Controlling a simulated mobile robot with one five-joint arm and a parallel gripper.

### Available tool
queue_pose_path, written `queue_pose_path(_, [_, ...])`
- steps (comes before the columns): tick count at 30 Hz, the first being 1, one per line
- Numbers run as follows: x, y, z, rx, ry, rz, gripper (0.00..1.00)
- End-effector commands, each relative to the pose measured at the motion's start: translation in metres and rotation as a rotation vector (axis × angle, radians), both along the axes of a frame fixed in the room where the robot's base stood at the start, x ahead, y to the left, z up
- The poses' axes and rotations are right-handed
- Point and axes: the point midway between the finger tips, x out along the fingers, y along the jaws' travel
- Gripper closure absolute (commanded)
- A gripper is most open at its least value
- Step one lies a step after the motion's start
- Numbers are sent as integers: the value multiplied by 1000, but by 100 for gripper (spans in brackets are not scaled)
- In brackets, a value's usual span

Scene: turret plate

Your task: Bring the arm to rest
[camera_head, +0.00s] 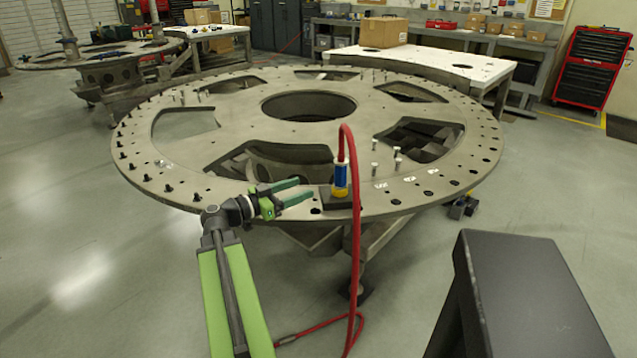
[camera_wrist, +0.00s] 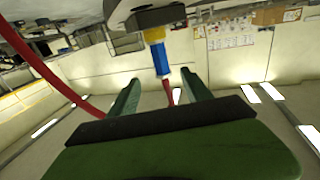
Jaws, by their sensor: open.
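My green arm reaches up from the bottom of the head view to the near edge of the round turret plate (camera_head: 235,193). My gripper (camera_head: 305,190) is open and empty above the near rim, its two green fingers pointing right. A blue and yellow tool (camera_head: 340,178) with a red hose stands upright on a dark block (camera_head: 338,200) just right of the fingertips, apart from them in the picture. In the wrist view, my gripper (camera_wrist: 160,92) has its fingers spread, and the tool (camera_wrist: 160,58) shows beyond them, between the tips.
The red hose (camera_head: 356,250) arches from the tool and hangs over the plate's edge to the floor, close to my gripper. Bolts (camera_head: 375,168) stand on the plate. A dark box-like structure (camera_head: 525,295) is at the lower right. The floor at left (camera_head: 80,240) is clear.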

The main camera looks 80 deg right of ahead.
Motion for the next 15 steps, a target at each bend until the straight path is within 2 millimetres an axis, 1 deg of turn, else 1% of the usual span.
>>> queue_pose_path(1, [9,9,0,0,0,3,43])
queue_pose_path(3, [18,17,0,0,0,3,43])
queue_pose_path(6, [25,25,0,0,0,2,43])
queue_pose_path(10, [29,30,0,0,0,0,43])
queue_pose_path(15, [29,30,0,0,0,-1,43])
